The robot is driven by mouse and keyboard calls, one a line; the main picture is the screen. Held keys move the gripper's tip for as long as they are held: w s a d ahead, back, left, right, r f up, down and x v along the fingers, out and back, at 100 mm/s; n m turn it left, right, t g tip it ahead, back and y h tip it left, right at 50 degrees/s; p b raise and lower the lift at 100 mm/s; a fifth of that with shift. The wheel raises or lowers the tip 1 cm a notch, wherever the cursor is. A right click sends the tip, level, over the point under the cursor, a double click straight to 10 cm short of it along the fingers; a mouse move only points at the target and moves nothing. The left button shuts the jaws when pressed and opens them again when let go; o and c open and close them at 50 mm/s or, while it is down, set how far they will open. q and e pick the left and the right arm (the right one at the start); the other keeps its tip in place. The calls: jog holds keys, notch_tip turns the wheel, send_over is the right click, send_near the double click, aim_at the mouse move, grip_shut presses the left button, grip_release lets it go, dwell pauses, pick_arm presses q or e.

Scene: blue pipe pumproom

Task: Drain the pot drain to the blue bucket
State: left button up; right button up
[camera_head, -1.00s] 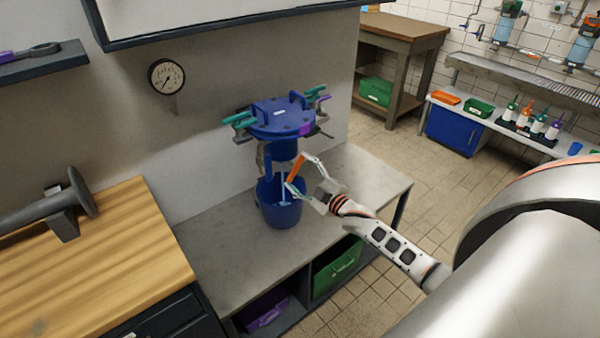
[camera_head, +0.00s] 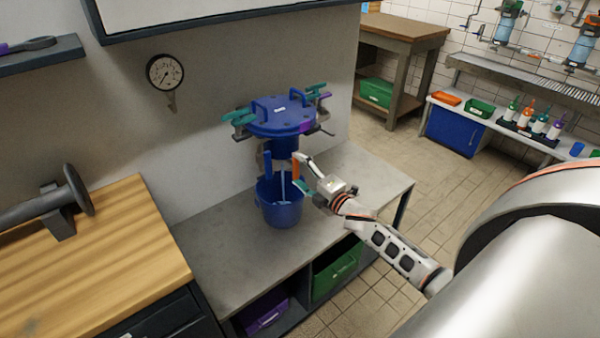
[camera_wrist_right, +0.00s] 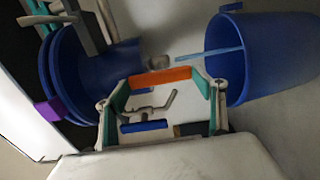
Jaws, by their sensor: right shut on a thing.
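The blue pot (camera_head: 283,116) with a bolted lid is mounted over the bench. The blue bucket (camera_head: 280,213) stands upright on the bench beneath it. A thin light-blue stream (camera_head: 283,188) runs down into the bucket; it also shows at the bucket's mouth in the right wrist view (camera_wrist_right: 212,52). An orange handle (camera_head: 295,168) stands about upright just above the bucket's rim. My right gripper (camera_head: 301,173) is shut on this handle, which spans between its teal-padded fingers in the right wrist view (camera_wrist_right: 162,78). My left gripper is not in view.
The grey bench top (camera_head: 225,245) is clear left of the bucket. A wooden worktop (camera_head: 100,265) with a dark grey fixture is at the left. A gauge (camera_head: 165,73) hangs on the wall. A green crate (camera_head: 337,268) sits under the bench.

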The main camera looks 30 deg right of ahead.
dwell(0.5)
jog(key=o, duration=1.1)
jog(key=s+d, duration=0.1)
jog(key=s, duration=1.1)
jog(key=s+a+f+m+g, duration=0.3)
jog(key=s+a+f+m, duration=0.4)
jog(key=a, duration=0.5)
jog(key=s+a+f+m+g+y, duration=0.1)
jog(key=s+a+f+m+g, duration=0.3)
jog(key=s+a+f+m, duration=0.3)
jog(key=s+a+f, duration=0.4)
jog(key=s+a, duration=0.1)
jog(key=shift+s+f+m+y, duration=0.25)
jog(key=shift+s+m+y, duration=0.05)
jog(key=shift+s, duration=0.1)
